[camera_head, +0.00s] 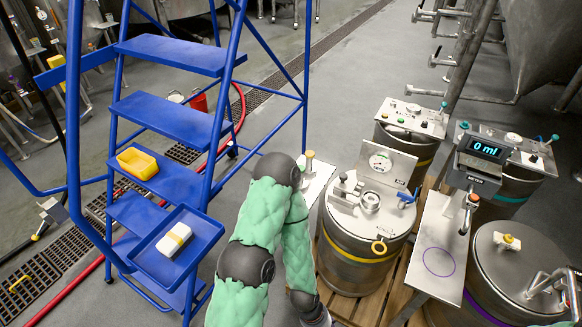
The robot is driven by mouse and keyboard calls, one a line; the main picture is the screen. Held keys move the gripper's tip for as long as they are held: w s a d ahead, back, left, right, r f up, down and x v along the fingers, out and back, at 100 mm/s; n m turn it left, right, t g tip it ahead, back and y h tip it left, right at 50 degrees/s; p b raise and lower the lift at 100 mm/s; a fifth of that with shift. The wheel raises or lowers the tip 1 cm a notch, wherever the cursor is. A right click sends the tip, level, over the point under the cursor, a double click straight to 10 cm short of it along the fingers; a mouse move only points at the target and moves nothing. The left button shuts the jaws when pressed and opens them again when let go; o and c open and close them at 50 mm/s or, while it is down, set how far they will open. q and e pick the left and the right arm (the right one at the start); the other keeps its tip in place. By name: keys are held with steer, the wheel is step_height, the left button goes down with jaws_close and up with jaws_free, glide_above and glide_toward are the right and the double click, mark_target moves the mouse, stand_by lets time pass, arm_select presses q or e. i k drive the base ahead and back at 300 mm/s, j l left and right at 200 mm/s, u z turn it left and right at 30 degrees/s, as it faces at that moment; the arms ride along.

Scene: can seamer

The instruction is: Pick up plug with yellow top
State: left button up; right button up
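A small plug-like piece with a dull yellow top (309,160) stands upright on a pale plate (316,180), just right of my arm's elbow. Another small piece with a yellow top (508,241) sits on the lid of the tank (500,265) at the lower right. I cannot tell for sure which is the named plug. One green-padded arm, seemingly my left, rises from the bottom edge and bends back down; its dark wrist reaches the bottom edge and its gripper fingers do not show. My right gripper is not in view.
A blue step ladder (170,120) stands at the left, with a yellow tray (138,163) and a white block (175,239) on it. A steel tank (362,240) with a yellow ring stands on a wooden pallet (345,303). A meter display (484,148) reads 0 ml.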

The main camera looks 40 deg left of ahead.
mark_target(311, 167)
steer(key=u, duration=1.05)
